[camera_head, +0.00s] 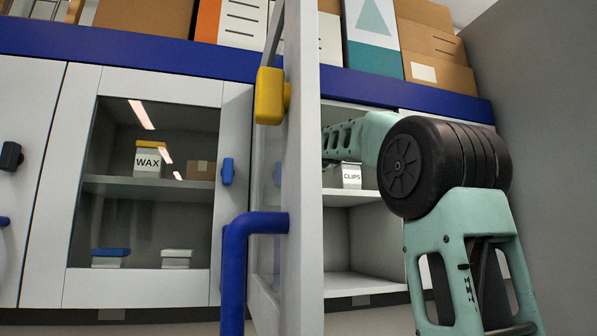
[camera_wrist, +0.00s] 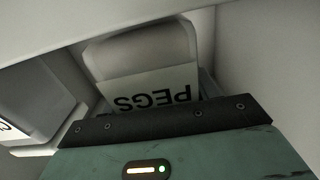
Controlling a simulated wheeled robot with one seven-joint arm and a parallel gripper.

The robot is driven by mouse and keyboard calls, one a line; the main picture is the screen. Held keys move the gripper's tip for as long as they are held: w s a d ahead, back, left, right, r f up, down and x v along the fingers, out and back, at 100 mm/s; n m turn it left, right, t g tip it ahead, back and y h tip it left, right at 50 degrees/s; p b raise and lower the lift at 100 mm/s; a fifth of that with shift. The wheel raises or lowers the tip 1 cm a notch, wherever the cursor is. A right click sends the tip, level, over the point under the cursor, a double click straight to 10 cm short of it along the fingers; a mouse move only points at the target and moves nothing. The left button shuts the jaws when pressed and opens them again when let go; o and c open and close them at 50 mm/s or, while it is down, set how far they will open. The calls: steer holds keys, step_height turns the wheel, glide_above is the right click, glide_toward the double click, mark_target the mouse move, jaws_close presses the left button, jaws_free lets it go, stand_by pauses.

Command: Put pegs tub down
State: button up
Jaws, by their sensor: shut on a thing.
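The pegs tub (camera_wrist: 145,62) shows in the wrist view, its white label reading PEGS upside down. My gripper (camera_wrist: 160,119) is shut on it; the dark front edge of the gripper hides the tub's near part. In the head view my arm reaches into the upper part of the open cabinet, and the pegs tub and fingertips are hidden there. I cannot tell whether the tub touches the shelf (camera_head: 352,197).
The clips tub (camera_head: 351,176) stands on the upper shelf; a pale tub (camera_wrist: 30,100) is beside the pegs tub. The open door (camera_head: 303,200) stands left of my arm. The lower shelf (camera_head: 348,284) looks bare. A wax tub (camera_head: 149,160) sits behind a closed glass door.

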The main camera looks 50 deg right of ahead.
steer(key=shift+f, duration=0.2)
steer(key=shift+f, duration=0.1)
steer(key=o, duration=1.2)
